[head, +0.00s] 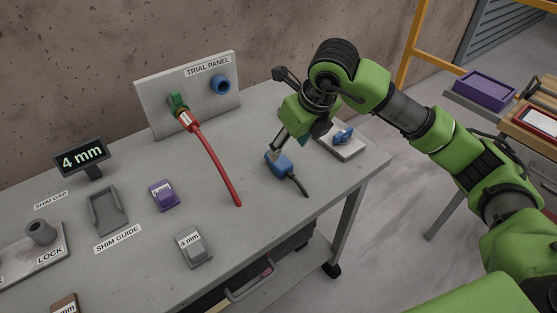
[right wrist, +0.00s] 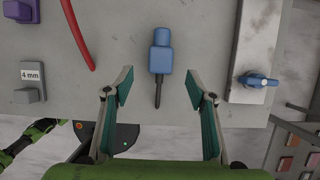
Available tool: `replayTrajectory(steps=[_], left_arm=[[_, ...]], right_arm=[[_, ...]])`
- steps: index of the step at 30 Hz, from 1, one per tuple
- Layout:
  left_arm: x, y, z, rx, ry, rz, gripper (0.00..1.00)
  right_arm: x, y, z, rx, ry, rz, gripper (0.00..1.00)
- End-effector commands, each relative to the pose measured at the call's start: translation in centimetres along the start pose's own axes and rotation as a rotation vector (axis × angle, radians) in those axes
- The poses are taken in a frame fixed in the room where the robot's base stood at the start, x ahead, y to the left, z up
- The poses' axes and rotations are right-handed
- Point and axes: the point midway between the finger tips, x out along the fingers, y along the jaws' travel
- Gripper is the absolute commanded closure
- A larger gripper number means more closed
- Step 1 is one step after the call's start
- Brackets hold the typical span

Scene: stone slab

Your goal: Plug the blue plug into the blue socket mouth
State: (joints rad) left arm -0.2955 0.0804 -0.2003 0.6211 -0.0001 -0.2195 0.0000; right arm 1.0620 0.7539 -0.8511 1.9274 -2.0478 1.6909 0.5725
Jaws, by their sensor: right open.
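The blue plug (head: 279,165) lies on the grey table near its right part, with a short dark cable (head: 299,185) trailing toward the front edge. In the right wrist view the blue plug (right wrist: 161,55) lies just beyond the fingertips, its cable between them. My right gripper (head: 290,148) is open and empty, pointing down above the plug; it also shows in the right wrist view (right wrist: 160,80). The blue socket mouth (head: 221,84) is a round ring on the upright trial panel (head: 153,92) at the back. My left gripper is out of view.
A red plug (head: 187,120) with a red cable sits at the green socket (head: 177,102). A plate with a blue knob (head: 343,136) is close right of my gripper. A purple block (head: 163,195) and grey 4 mm block (head: 193,248) stand left.

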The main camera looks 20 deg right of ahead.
Motion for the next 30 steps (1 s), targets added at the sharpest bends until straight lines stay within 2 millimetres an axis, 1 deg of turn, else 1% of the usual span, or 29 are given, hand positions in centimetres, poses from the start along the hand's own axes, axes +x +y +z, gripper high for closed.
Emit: replayTrajectory(steps=[1, 3, 6, 10, 13, 15, 18, 21, 23, 30], left_arm=[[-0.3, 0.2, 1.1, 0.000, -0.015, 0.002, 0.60], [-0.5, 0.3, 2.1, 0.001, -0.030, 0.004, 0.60], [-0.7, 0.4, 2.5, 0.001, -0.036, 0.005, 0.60], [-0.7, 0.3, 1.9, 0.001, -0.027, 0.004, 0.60], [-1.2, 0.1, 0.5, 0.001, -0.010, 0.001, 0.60], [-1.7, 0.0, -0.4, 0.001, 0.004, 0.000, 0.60], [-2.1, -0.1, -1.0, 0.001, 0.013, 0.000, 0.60], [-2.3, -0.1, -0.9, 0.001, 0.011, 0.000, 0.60], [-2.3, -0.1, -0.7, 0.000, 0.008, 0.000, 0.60], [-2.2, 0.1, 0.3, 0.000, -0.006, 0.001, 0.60]], right_arm=[[1.0, 0.1, -0.1, 0.001, 0.005, 0.002, 0.49], [2.2, 0.1, 0.0, -0.001, 0.004, 0.003, 0.49], [3.4, 0.1, 0.1, 0.000, 0.001, 0.002, 0.49], [4.2, 0.1, 0.1, 0.000, 0.000, 0.002, 0.49], [5.0, 0.0, 0.2, -0.001, 0.003, 0.002, 0.49], [6.1, -0.1, 0.3, 0.000, 0.004, 0.002, 0.49], [7.7, -0.1, 0.4, -0.001, 0.002, 0.003, 0.49], [8.8, -0.1, 0.4, -0.001, 0.001, 0.003, 0.49], [9.2, -0.1, 0.5, -0.001, 0.000, 0.002, 0.49], [9.4, -0.2, 0.4, -0.001, -0.001, 0.001, 0.49]])
